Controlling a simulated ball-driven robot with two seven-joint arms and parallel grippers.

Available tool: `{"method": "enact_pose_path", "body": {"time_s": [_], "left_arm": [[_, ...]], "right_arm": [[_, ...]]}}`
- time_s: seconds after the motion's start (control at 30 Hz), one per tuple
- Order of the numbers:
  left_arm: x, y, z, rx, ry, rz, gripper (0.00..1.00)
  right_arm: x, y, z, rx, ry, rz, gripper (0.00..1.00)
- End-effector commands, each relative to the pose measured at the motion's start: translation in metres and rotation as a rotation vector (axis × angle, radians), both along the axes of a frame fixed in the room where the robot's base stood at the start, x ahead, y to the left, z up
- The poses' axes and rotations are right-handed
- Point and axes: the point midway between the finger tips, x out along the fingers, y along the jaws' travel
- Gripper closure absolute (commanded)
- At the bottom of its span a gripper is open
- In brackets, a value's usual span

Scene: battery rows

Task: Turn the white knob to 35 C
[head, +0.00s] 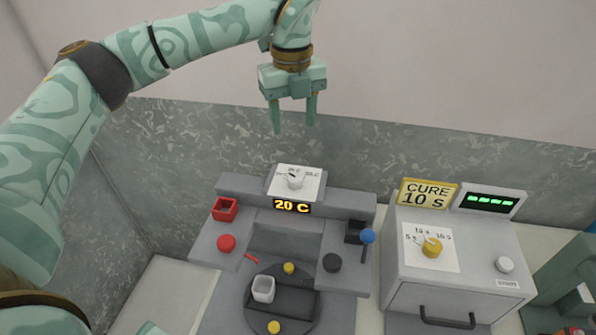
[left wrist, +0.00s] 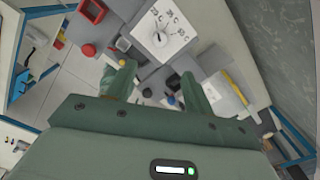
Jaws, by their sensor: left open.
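The white knob (head: 295,182) sits on a white dial plate (head: 311,186) at the top back of the grey station. The amber display (head: 291,206) below it reads 20 C. In the left wrist view the knob (left wrist: 159,39) shows with a dark pointer mark, and the plate (left wrist: 172,22) carries printed temperature marks, partly too small to read. My left gripper (head: 294,122) is open and empty, fingers pointing down, above and apart from the knob. In the left wrist view its fingers (left wrist: 158,85) are spread. My right gripper is not in view.
A cure box (head: 457,265) with a yellow knob (head: 431,247) stands right. A wall rises behind.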

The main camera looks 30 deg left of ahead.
Motion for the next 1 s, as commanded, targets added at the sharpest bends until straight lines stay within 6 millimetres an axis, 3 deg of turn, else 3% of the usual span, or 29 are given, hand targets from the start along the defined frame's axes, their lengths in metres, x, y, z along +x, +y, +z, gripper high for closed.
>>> {"method": "enact_pose_path", "body": {"time_s": [0.3,0.5,0.7,1.0], "left_arm": [[0.0,-0.001,-0.081,-0.002,0.006,-0.001,0.48],[0.0,-0.001,-0.123,-0.002,0.003,0.0,0.48],[0.001,-0.002,-0.144,-0.002,0.001,0.001,0.48],[0.001,-0.001,-0.147,-0.003,0.0,0.001,0.48]], "right_arm": [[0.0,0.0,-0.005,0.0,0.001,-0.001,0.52],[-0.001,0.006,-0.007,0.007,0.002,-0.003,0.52],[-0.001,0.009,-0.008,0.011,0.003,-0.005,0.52],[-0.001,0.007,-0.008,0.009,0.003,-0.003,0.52]]}}
